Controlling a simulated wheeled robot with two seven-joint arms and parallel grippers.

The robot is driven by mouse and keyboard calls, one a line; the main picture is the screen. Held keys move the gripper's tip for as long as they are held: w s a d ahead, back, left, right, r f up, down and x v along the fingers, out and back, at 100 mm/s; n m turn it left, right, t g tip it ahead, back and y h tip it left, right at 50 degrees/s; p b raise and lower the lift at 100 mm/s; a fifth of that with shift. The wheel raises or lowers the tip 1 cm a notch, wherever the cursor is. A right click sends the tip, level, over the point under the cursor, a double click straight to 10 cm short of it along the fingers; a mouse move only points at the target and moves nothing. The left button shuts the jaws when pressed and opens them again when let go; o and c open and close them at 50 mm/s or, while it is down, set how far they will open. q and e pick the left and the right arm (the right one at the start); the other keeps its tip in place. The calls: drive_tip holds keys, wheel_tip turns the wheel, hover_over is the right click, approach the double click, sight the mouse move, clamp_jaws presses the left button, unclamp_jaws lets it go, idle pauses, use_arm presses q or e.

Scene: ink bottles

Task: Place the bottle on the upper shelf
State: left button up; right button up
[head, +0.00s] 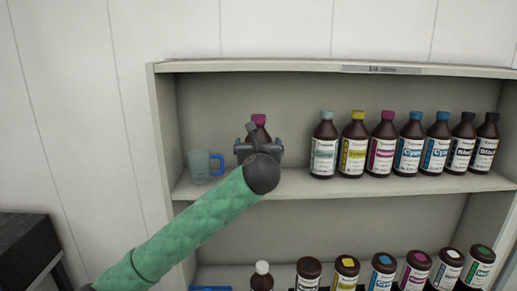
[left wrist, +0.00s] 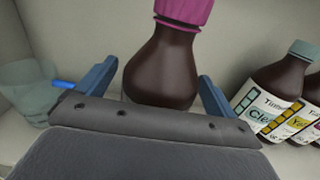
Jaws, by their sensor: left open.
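A dark brown bottle with a magenta cap (head: 259,119) stands on the upper shelf (head: 300,186), left of a row of bottles. It also shows in the left wrist view (left wrist: 162,68), upright between the fingers, its lower part hidden by the gripper body. My left gripper (head: 258,145) is at this bottle, in front of it in the head view. Its two blue fingers (left wrist: 150,88) are open, one on each side of the bottle, with a gap visible at least on the right. My right gripper is in neither view.
A translucent mug with a blue handle (head: 200,166) stands left of the gripper on the upper shelf. Several capped bottles (head: 408,145) stand in a row to the right, the nearest with a teal cap (head: 324,146). More bottles (head: 346,272) stand on the lower shelf.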

use_arm(q)
drive_tip(key=s+b, duration=0.4)
drive_tip(key=s, duration=0.8)
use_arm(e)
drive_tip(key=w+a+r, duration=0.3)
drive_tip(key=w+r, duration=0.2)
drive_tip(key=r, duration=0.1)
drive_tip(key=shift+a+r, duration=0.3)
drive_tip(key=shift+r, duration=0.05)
